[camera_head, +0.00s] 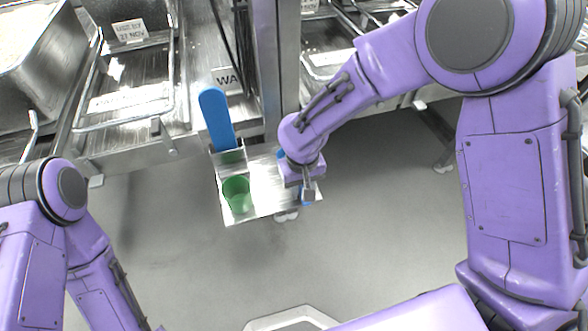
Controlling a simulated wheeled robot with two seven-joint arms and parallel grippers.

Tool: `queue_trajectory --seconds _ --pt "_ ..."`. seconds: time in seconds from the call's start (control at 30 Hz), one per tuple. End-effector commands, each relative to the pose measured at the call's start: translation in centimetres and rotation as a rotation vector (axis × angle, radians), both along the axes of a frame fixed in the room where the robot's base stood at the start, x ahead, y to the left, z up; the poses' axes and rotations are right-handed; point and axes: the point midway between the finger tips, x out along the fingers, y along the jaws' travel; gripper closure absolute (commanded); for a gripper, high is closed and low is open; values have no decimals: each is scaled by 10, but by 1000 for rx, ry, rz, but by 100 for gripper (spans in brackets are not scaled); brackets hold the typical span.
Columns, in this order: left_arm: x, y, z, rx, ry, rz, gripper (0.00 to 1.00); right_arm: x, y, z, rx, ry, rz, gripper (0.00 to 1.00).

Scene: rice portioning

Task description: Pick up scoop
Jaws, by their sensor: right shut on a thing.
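My right gripper (308,192) reaches down over the right part of a small metal shelf and is shut on a blue item, which I take to be the scoop (317,196). Only small blue bits of it show beside the gripper; the rest is hidden behind the gripper and wrist. A second blue handle (216,118) stands upright at the left back of the shelf, apart from the gripper. My left arm comes in at the lower left, and its gripper is out of view.
The metal shelf (262,205) also holds a green cup (236,192) at its left. Steel counters with wire racks (125,122) and a metal bin (42,62) fill the back left. A metal post (281,70) rises behind the shelf. The grey floor in front is clear.

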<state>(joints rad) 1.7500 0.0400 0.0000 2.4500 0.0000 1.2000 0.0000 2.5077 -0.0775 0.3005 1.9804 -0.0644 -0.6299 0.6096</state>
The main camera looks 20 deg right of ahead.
Motion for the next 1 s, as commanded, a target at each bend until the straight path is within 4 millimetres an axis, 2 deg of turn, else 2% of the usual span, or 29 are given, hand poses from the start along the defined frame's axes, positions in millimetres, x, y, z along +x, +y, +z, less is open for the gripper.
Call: queue_trajectory --seconds 0.17,0.33,0.57,0.7,0.8,1.0 --pt "0 0 4 0 0 0 100 0 0 9 0 -1 -1 100" --pt "0 0 16 0 0 0 100 -1 3 41 1 -3 1 100" --pt "0 0 36 0 0 0 100 -24 52 101 -2 -4 5 100" --pt "0 0 42 0 0 0 100 -42 89 115 -3 -1 4 100" --pt "0 0 45 0 0 0 100 -50 108 123 -1 -1 3 100" --pt "0 0 53 0 0 0 100 -58 126 136 0 0 -1 100"
